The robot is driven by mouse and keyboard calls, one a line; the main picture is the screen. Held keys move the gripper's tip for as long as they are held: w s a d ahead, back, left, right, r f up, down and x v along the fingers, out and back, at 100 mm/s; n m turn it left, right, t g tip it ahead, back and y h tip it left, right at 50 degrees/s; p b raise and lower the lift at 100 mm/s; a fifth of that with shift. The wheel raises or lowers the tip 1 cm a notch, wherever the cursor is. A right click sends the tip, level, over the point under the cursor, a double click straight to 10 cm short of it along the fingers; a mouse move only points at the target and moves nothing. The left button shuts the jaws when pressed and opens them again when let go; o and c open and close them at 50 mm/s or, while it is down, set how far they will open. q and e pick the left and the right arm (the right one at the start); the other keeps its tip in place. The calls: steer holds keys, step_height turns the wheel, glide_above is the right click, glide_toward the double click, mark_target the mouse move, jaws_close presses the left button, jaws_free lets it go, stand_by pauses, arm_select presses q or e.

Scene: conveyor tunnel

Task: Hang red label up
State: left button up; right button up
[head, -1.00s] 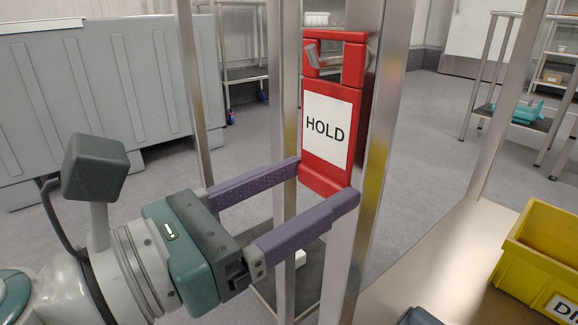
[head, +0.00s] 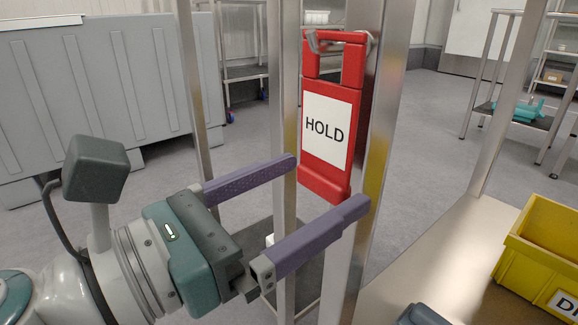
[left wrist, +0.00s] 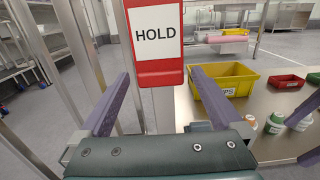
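The red label (head: 350,105) has a white card reading HOLD and a frame-like opening at its top. It hangs upright beside a metal post, its top bar at a metal hook (head: 325,43). In the left wrist view the label's lower part (left wrist: 160,72) shows between and beyond my fingers; its top is out of frame. My left gripper (head: 331,182) is open, its purple fingers spread to either side of the label's lower end with gaps.
A yellow bin (head: 530,245) stands on the metal table (head: 440,235) at right. Red bins (left wrist: 287,82) and several small bottles (left wrist: 273,123) are also on the table. Metal posts stand close around my left gripper. A grey panelled barrier (head: 90,90) is at back left.

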arm_select(q)
steer(key=p+v, duration=0.1)
steer(key=v, duration=0.9)
steer(key=shift+p, duration=0.3)
stand_by(0.4)
